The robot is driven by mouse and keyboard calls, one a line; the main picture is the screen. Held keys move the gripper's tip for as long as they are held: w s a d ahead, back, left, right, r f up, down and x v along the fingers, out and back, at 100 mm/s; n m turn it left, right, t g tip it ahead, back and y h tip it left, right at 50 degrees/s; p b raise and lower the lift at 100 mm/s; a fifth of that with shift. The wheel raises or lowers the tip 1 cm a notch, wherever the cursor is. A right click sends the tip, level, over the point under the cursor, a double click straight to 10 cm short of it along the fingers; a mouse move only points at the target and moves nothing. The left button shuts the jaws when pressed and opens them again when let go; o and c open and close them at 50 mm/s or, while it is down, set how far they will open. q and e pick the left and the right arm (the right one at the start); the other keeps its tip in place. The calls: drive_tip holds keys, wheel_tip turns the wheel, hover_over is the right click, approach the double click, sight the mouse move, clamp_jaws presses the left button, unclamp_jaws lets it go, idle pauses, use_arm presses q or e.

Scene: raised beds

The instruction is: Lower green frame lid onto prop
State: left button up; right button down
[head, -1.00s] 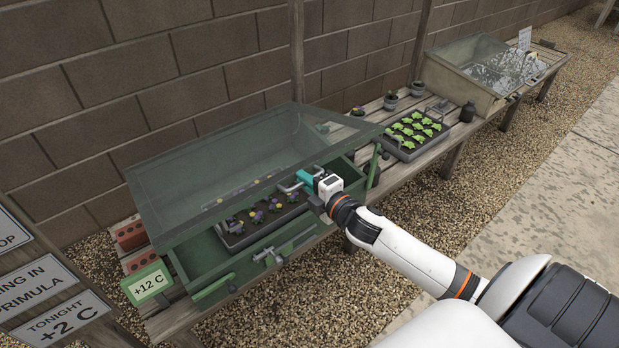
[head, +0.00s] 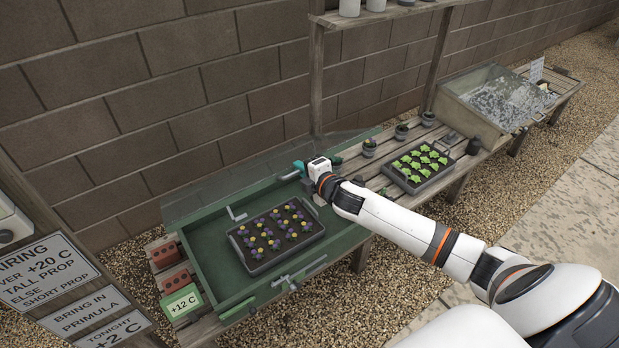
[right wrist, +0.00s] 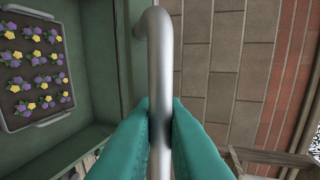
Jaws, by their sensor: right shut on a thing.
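The green frame (head: 345,240) is an open box on the bench, with a tray (head: 255,268) of purple and yellow flowers inside. Its glazed green lid (head: 225,194) stands raised and tilted back, seen at a shallow angle. My right gripper (head: 303,171) is shut on a bent metal handle at the lid's edge; the handle (right wrist: 164,50) runs between the teal fingers in the right wrist view. A second metal fitting (head: 237,214) shows further left along that edge. A metal fitting (head: 286,279) and a green bar (head: 238,309) are at the front wall; I cannot tell which is a prop. My left gripper is out of view.
A green card (head: 181,302) reads +12 C beside red bricks (head: 173,279). A sign (head: 45,275) tells of airing with a tall or short prop. A block wall stands behind.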

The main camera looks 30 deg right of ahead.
use_arm(q)
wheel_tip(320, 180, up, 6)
drive_tip(key=p, duration=0.5)
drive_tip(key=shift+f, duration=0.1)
use_arm(e)
drive_tip(key=w+r, duration=0.8)
drive_tip(key=r, duration=0.1)
drive_tip(key=shift+w+a, duration=0.2)
drive_tip(key=shift+a, duration=0.15)
drive_tip(key=c, duration=1.5)
unclamp_jaws()
drive_tip(key=shift+c, duration=0.2)
drive_tip(key=shift+s+r, duration=0.1)
drive_tip(key=shift+s, duration=0.1)
